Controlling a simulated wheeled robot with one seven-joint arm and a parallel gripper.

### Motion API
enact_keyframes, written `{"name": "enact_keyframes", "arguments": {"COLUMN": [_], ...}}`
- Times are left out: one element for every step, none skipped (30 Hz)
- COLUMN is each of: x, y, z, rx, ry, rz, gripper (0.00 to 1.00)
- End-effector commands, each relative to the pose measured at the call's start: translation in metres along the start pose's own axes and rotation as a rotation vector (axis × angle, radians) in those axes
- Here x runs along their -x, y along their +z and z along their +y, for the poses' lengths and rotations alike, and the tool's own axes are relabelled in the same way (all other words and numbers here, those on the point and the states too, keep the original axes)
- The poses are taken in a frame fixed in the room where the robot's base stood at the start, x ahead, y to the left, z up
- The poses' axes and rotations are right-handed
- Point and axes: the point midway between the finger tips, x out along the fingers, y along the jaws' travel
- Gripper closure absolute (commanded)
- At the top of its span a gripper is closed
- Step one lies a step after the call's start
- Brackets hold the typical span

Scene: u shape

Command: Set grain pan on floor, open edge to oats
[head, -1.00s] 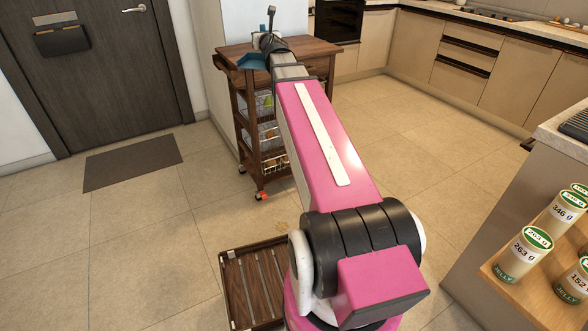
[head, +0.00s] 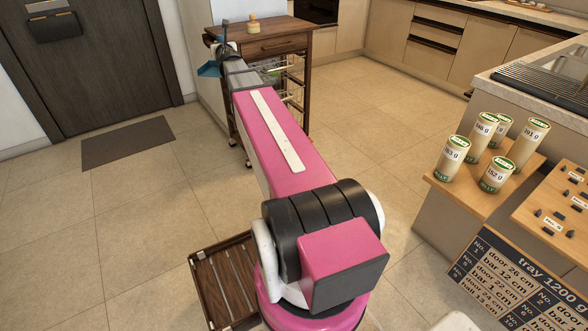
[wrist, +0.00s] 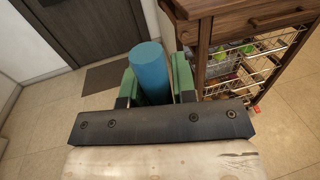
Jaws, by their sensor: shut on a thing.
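The blue grain pan (head: 208,69) is in the air at the left side of the wooden cart in the head view. My gripper (wrist: 155,88) has green fingers closed around the pan's blue cylindrical handle (wrist: 150,66) in the wrist view. The pan's open edge cannot be made out clearly. No oats are visible now; part of the floor beside the cart is covered by my arm.
Jars (head: 453,158) stand on the counter at right. Floor left of the cart, near the doormat (head: 128,143), is clear.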

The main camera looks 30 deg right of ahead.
Motion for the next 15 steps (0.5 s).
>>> {"name": "enact_keyframes", "arguments": {"x": [-0.004,-0.005,-0.005,-0.006,-0.006,-0.007,-0.008,-0.009,-0.009,-0.01,-0.011,-0.012,-0.012,-0.014,-0.017], "y": [-0.004,-0.005,-0.006,-0.006,-0.007,-0.009,-0.009,-0.01,-0.012,-0.013,-0.014,-0.015,-0.016,-0.019,-0.023], "z": [-0.002,-0.003,-0.003,-0.004,-0.004,-0.005,-0.005,-0.006,-0.007,-0.007,-0.008,-0.009,-0.009,-0.01,-0.012], "rx": [0.001,0.0,-0.001,-0.001,-0.001,-0.002,-0.001,-0.001,-0.001,-0.001,-0.002,-0.001,-0.001,-0.001,0.0], "ry": [-0.005,-0.006,-0.007,-0.009,-0.01,-0.011,-0.013,-0.014,-0.016,-0.018,-0.019,-0.021,-0.023,-0.026,-0.031], "rz": [0.001,0.0,0.0,0.0,0.0,-0.001,-0.001,-0.001,-0.001,-0.001,-0.001,-0.001,-0.001,0.0,0.001], "gripper": [1.0,1.0,1.0,1.0,1.0,1.0,1.0,1.0,1.0,1.0,1.0,1.0,1.0,1.0,1.0]}}
